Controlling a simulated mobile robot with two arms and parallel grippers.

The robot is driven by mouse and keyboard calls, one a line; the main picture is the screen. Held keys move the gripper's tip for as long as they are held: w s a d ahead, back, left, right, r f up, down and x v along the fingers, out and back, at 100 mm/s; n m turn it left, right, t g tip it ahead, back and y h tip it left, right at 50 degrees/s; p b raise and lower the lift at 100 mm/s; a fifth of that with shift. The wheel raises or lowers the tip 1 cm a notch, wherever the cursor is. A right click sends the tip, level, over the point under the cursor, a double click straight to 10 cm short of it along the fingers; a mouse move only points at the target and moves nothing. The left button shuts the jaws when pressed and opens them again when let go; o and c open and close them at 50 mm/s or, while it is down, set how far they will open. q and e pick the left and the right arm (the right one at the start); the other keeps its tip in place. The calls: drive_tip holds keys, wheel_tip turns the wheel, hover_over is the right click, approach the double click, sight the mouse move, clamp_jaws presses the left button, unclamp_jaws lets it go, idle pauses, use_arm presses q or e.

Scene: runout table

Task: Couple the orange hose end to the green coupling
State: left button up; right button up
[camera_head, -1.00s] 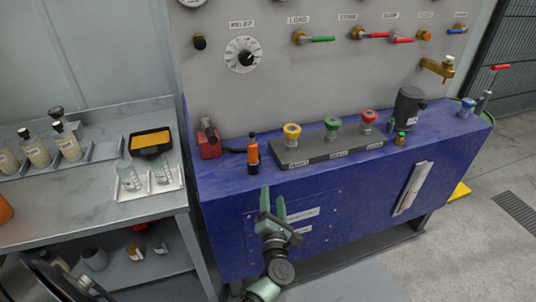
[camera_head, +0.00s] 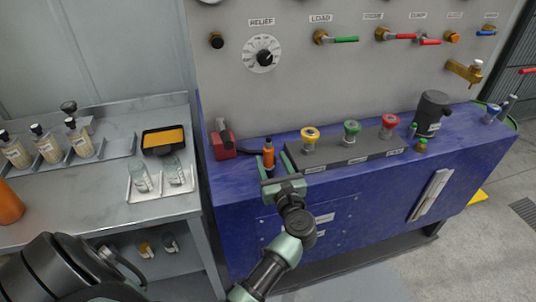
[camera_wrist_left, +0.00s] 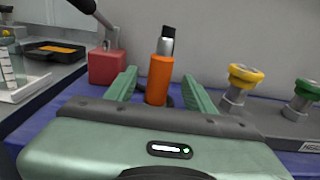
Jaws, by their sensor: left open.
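The orange hose end (camera_head: 268,154) stands upright at the left part of the blue bench top. In the left wrist view the orange hose end (camera_wrist_left: 160,78) has a dark and metal tip and sits between the open fingers. My left gripper (camera_head: 279,178) is just in front of it. The left gripper (camera_wrist_left: 161,88) is open, with a finger on each side of the hose end; I cannot tell if either touches. The green coupling (camera_head: 351,132) stands on the dark block, between the yellow and red couplings. It also shows at the right edge of the left wrist view (camera_wrist_left: 303,98). My right gripper is not in view.
A yellow coupling (camera_head: 309,139) and a red coupling (camera_head: 389,126) share the dark block (camera_head: 340,156). A red block with a dark lever (camera_head: 223,146) stands left of the hose end. A black cylinder (camera_head: 431,112) stands at the right. A grey side table (camera_head: 95,196) holds bottles and trays.

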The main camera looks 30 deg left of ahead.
use_arm(q)
drive_tip(key=shift+p+x, duration=0.35)
drive_tip(key=shift+x, duration=0.55)
drive_tip(key=p+x, duration=0.1)
drive_tip(key=x, duration=0.2)
drive_tip(key=shift+w+a, duration=0.25)
drive_tip(key=shift+a, duration=0.05)
drive_tip(key=shift+w+a+f, duration=0.2)
drive_tip(key=shift+w+a, duration=0.05)
drive_tip(key=shift+a, duration=0.05)
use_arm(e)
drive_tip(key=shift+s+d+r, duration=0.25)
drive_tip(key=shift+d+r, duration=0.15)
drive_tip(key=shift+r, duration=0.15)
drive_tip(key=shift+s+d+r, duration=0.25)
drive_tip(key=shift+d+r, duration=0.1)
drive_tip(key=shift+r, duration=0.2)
use_arm(q)
drive_tip(key=c, duration=1)
drive_tip(key=shift+r, duration=0.1)
clamp_jaws()
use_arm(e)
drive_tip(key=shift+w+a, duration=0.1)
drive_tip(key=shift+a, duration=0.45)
